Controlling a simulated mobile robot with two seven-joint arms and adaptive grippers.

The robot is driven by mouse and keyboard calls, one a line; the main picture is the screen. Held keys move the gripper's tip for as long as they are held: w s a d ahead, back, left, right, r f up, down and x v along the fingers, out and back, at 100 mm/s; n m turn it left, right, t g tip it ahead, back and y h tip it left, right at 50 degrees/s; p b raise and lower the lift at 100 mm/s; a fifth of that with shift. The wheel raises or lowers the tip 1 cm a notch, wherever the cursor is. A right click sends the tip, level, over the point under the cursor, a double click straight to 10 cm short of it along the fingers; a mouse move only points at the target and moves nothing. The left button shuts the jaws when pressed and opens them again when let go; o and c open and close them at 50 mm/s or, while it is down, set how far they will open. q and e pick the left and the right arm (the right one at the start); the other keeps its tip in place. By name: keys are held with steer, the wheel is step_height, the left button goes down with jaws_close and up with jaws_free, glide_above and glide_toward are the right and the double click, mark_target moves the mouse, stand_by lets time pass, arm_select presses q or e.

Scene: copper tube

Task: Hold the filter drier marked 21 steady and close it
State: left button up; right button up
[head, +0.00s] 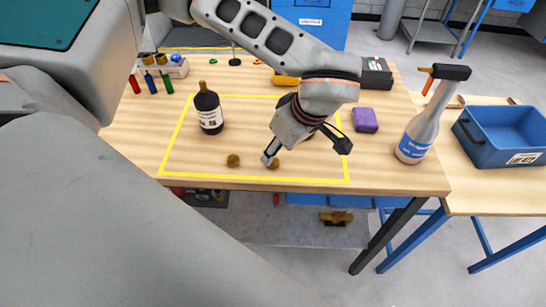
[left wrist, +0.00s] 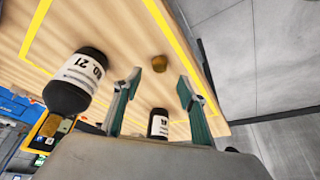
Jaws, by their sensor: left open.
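The filter drier marked 21 is a black bottle with a white label and a brassy neck. It stands upright at the back left inside the yellow outline (head: 208,110) and shows its number in the left wrist view (left wrist: 82,78). A second labelled bottle (left wrist: 158,124) is mostly hidden behind my gripper in the head view. Two brass caps lie at the front of the outline, one on the left (head: 233,160) and one on the right (head: 274,164). My left gripper (head: 306,152) is open and empty above the table, its fingers (left wrist: 157,91) apart from bottle 21. My right gripper is not seen.
A purple block (head: 365,120) and a spray bottle (head: 421,125) stand to the right. A blue bin (head: 503,138) sits on the neighbouring table. A rack and small red, blue and green tubes (head: 152,84) are at the back left.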

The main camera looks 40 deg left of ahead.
mark_target(275, 161)
arm_select(q)
steer(key=shift+x, duration=2.7)
steer(key=c, duration=1)
